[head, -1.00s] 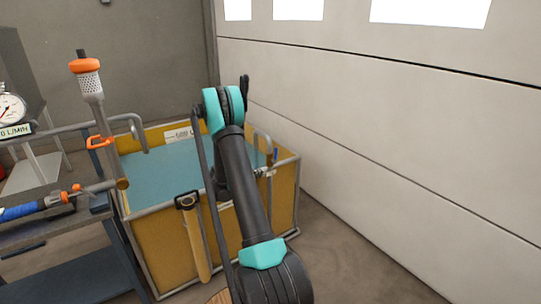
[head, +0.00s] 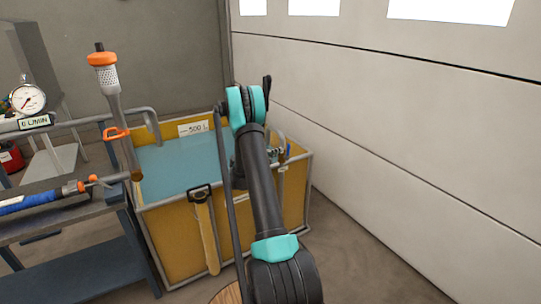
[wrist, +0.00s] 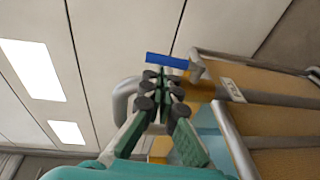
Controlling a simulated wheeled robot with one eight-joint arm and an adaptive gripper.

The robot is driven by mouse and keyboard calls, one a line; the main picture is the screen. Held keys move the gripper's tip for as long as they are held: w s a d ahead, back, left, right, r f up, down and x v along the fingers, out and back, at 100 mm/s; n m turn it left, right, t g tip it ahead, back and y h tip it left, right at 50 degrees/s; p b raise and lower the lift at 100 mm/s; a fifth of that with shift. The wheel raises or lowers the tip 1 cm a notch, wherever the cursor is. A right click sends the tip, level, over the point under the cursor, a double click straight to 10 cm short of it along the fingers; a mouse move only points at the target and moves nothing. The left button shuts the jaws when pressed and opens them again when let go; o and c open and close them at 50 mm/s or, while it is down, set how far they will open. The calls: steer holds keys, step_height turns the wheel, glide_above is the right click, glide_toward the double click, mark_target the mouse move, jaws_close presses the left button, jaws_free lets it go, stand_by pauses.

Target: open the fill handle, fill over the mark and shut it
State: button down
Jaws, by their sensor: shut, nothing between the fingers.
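The blue handle (wrist: 166,62) lies just beyond my fingertips in the wrist view, on a metal valve fitting (wrist: 195,70). A small bit of blue handle (head: 288,151) shows at the tank's right side in the head view. My gripper (wrist: 163,82) is shut and empty, its tips close to the handle; I cannot tell whether they touch it. In the head view my arm hides most of it. The yellow tank (head: 178,240) holds blue-green water (head: 180,165). A white "500 L" sign (head: 193,128) is on its back wall, above the water surface.
A bench (head: 75,240) on the left carries a flow gauge (head: 26,98) and a blue-wrapped hose (head: 30,203). An upright tube with an orange cap (head: 102,59) stands by the tank's left edge. A pale panelled wall (head: 400,130) is on the right, with free floor before it.

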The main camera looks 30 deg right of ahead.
mark_target(288, 148)
steer(key=x, duration=0.3)
steer(key=shift+d, duration=0.15)
steer(key=shift+x, duration=0.95)
steer(key=shift+r, duration=0.2)
